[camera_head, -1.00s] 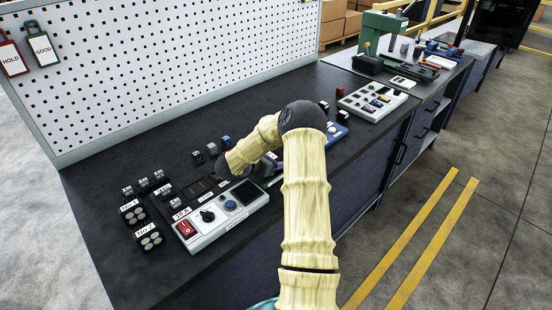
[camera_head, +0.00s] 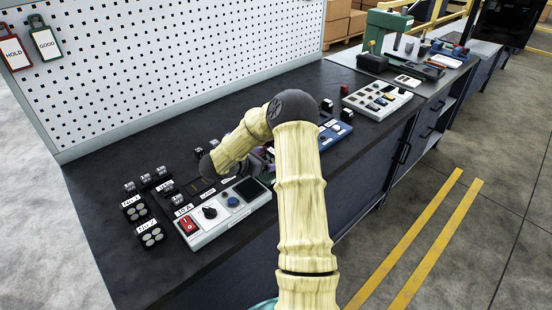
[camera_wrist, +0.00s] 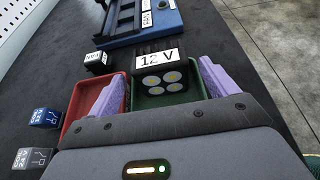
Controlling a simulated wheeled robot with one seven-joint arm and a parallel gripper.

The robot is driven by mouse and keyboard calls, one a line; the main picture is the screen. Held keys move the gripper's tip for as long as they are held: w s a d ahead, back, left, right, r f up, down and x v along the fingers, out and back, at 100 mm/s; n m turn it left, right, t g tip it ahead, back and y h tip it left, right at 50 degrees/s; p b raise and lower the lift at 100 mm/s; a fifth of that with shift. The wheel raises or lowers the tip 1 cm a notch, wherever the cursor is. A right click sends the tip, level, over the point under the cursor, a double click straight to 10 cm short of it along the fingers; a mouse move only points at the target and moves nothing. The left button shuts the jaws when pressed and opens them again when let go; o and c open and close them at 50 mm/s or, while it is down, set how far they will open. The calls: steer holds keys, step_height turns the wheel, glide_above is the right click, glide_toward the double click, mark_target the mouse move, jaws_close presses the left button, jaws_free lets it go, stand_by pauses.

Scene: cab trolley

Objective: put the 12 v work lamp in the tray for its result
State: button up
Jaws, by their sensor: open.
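The 12 V work lamp (camera_wrist: 163,81) is a black block with round yellowish lights and a white "12 V" label, in the wrist view. It sits at the green tray (camera_wrist: 181,98), its label end at the tray's far side; how its underside rests is hidden. My gripper (camera_wrist: 160,78) is open, with one purple finger on each side of the lamp and gaps showing. The red tray (camera_wrist: 77,103) is beside the green one, partly behind the left finger. In the head view my arm hides the lamp and trays. On the pegboard hang a red HOLD tag (camera_head: 14,53) and a green GOOD tag (camera_head: 46,43).
A blue fixture (camera_wrist: 165,20) lies just beyond the lamp. Small labelled blocks (camera_wrist: 45,118) stand left of the red tray. The grey switch panel (camera_head: 208,235) and lamps NO.1 (camera_head: 136,208) and NO.2 (camera_head: 151,235) are on the left bench. The bench edge drops to the floor at right.

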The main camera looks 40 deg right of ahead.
steer(key=b+v, duration=0.1)
steer(key=v, duration=0.5)
steer(key=shift+a, duration=0.15)
stand_by(0.4)
steer(key=shift+r, duration=0.1)
steer(key=w+a+r+n+t+y+p, duration=0.1)
steer(key=w+a+r+n+t+y, duration=0.2)
steer(key=n, duration=0.5)
steer(key=w+a+r+n+t+y+p, duration=0.1)
steer(key=w+a+r+n+t+p, duration=0.2)
steer(key=a+n+t, duration=0.4)
steer(key=s+a+r+n+y, duration=0.2)
steer(key=a+n+y, duration=0.5)
steer(key=n, duration=0.8)
steer(key=s+a+n+g+y+p, duration=0.1)
steer(key=s+n+g, duration=0.3)
steer(key=s+n, duration=0.7)
steer(key=s+a+n+g+y+p, duration=0.1)
steer(key=s+a+n+g, duration=0.3)
steer(key=s+n, duration=0.8)
steer(key=shift+s+a+r+p, duration=0.25)
steer(key=shift+r+p, duration=0.1)
steer(key=shift+p, duration=0.45)
